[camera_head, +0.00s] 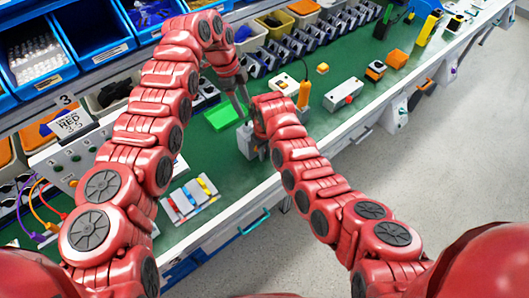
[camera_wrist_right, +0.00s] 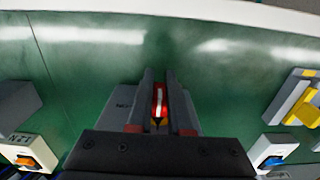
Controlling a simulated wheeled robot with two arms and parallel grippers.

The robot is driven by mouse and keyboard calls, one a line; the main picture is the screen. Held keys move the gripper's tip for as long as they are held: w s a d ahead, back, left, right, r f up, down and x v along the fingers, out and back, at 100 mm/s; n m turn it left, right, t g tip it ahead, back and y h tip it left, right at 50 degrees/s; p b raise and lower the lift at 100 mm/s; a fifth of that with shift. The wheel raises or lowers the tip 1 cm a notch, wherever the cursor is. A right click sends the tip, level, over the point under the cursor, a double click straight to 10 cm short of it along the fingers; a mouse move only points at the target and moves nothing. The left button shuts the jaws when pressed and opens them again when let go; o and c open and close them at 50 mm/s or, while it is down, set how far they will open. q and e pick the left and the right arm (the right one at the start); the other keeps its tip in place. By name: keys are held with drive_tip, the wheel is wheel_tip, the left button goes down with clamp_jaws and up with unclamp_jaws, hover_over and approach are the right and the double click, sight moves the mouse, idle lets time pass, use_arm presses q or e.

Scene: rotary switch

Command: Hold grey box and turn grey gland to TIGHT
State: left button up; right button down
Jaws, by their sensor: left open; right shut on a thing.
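The grey box (camera_head: 246,140) stands near the front edge of the green bench in the head view. It also shows in the right wrist view (camera_wrist_right: 117,102), with partly hidden lettering. My right gripper (camera_wrist_right: 160,80) is shut on the box, its fingers on either side of a red part with a white stripe (camera_wrist_right: 159,101). In the head view its tips (camera_head: 260,150) are largely hidden beside the box. My left gripper (camera_head: 240,106) is open and points down just above the box. The grey gland is not clearly seen, and I cannot tell whether the left fingers touch it.
A bright green tray (camera_head: 220,116) lies just behind the box. A white switch box (camera_head: 343,95) and a white box with an orange handle (camera_head: 303,95) stand to the right. Blue bins (camera_head: 95,30) line the back.

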sight(245, 124)
use_arm(q)
wheel_tip(245, 124, down, 9)
idle(0.5)
clamp_jaws()
drive_tip(key=shift+o, duration=0.2)
unclamp_jaws()
drive_tip(key=shift+w+r, duration=0.1)
drive_tip(key=shift+r, duration=2.7)
